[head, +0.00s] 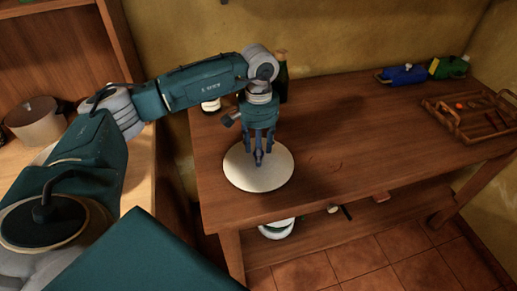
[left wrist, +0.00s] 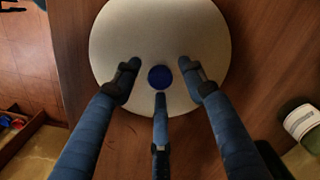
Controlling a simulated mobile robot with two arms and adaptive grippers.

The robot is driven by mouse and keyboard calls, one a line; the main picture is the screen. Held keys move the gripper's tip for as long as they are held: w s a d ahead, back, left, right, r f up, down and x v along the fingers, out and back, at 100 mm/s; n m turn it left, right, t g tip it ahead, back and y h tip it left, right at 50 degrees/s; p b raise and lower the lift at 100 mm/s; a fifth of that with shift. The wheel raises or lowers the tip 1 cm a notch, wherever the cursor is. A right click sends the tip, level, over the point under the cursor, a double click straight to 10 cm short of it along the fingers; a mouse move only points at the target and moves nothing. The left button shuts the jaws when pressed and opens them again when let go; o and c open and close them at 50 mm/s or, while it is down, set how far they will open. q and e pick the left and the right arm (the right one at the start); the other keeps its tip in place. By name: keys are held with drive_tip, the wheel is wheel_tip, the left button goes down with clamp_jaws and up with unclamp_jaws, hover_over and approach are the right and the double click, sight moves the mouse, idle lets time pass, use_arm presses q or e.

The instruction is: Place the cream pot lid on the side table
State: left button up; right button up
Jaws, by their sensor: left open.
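The cream pot lid (head: 262,180) is a round pale disc lying flat on the left front part of the brown wooden side table (head: 340,140). In the left wrist view the lid (left wrist: 158,35) has a dark blue knob (left wrist: 160,77) at its middle. My left gripper (head: 258,158) points down over the middle of the lid. Its three fingers are open and spread around the knob, with gaps between them and the knob. The fingers partly hide the lid. My right gripper is not in view.
Bottles (head: 282,80) stand at the table's back left, close behind my left arm. Blue (head: 404,75) and green (head: 449,67) containers lie at the back right, near a wooden rack (head: 475,115). The table's middle is clear. A pot (head: 36,122) stands on the left counter.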

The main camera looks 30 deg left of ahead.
use_arm(q)
drive_tip(key=shift+r, duration=0.25)
drive_tip(key=shift+w+r, duration=0.1)
drive_tip(key=shift+r, duration=0.2)
wheel_tip(320, 180, up, 11)
drive_tip(key=b, duration=0.2)
drive_tip(key=shift+r, duration=0.15)
